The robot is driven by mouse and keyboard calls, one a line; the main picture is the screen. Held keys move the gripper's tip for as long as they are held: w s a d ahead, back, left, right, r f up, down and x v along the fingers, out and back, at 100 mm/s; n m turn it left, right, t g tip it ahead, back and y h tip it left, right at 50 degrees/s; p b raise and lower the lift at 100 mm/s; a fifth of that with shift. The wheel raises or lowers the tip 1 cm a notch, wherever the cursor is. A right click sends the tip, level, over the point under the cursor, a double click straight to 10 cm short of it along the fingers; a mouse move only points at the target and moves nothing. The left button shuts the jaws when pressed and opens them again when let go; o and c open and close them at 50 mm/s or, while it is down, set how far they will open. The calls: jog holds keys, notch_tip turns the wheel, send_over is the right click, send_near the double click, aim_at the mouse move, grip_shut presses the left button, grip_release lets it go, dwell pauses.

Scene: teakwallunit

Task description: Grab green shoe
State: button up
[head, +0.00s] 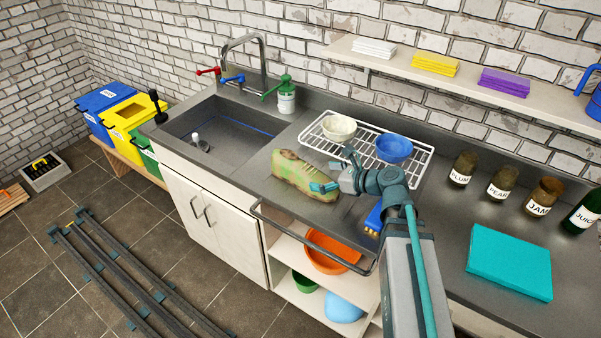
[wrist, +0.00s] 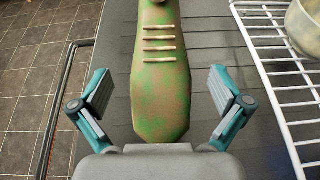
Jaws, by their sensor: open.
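The green shoe (head: 304,175), mottled green and tan, lies on the steel counter between the sink and the dish rack. In the wrist view the shoe (wrist: 160,75) runs lengthwise up the middle of the picture, with ridges across its upper part. My gripper (wrist: 162,95) is open, with one teal-tipped finger on each side of the shoe's near end and gaps between the fingers and the shoe. In the head view my gripper (head: 324,187) is at the shoe's right end. I cannot tell its exact height over the shoe.
A white wire rack (head: 424,157) with a cream bowl (head: 339,128) and a blue bowl (head: 394,148) stands just behind. A blue brush (head: 374,218) lies to the right. A rail (head: 310,243) runs along the counter's front edge. The sink (head: 225,130) is to the left.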

aim_at(315, 175)
jog(key=p+x, duration=0.1)
jog(key=x, duration=0.4)
jog(key=shift+f, duration=0.1)
jog(key=c, duration=1.3)
jog(key=shift+c, duration=0.9)
